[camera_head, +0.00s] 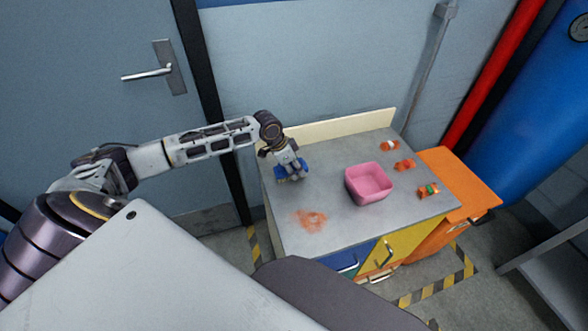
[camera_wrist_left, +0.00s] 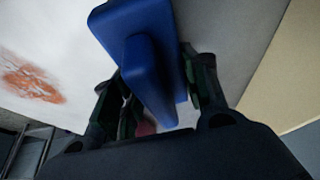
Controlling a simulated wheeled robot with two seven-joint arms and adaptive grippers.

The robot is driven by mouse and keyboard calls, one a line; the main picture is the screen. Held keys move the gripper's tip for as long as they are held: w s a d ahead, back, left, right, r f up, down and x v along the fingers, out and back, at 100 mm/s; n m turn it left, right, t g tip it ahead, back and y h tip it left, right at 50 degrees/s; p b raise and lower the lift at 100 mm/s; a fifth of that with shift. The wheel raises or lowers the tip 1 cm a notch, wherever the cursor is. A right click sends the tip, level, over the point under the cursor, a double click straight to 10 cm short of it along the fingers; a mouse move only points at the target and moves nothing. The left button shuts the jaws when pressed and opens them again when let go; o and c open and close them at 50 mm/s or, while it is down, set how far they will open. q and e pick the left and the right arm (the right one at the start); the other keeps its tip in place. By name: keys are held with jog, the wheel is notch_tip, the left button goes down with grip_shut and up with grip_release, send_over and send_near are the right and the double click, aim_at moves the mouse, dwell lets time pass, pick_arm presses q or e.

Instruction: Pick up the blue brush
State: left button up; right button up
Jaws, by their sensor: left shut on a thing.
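The blue brush (camera_head: 280,172) is at the back left of the grey tabletop in the head view, partly hidden by my left gripper (camera_head: 293,175). In the left wrist view the brush (camera_wrist_left: 135,35) fills the upper middle, and its narrow part runs down between the fingers of my left gripper (camera_wrist_left: 155,95). The left gripper is shut on the brush from above. I cannot tell whether the brush touches the tabletop. My right gripper is not in view.
The table (camera_head: 335,225) also holds a pink bin (camera_head: 368,184) in the middle and several small orange items (camera_head: 405,165) on the right. An orange-brown stain (camera_head: 311,220) lies at the front left. A low cream backboard (camera_head: 345,127) edges the back. An orange cabinet (camera_head: 460,180) stands to the right.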

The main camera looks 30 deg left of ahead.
pick_arm(q)
notch_tip(320, 180, up, 8)
jog(key=shift+p, duration=0.45)
jog(key=shift+r, duration=0.7)
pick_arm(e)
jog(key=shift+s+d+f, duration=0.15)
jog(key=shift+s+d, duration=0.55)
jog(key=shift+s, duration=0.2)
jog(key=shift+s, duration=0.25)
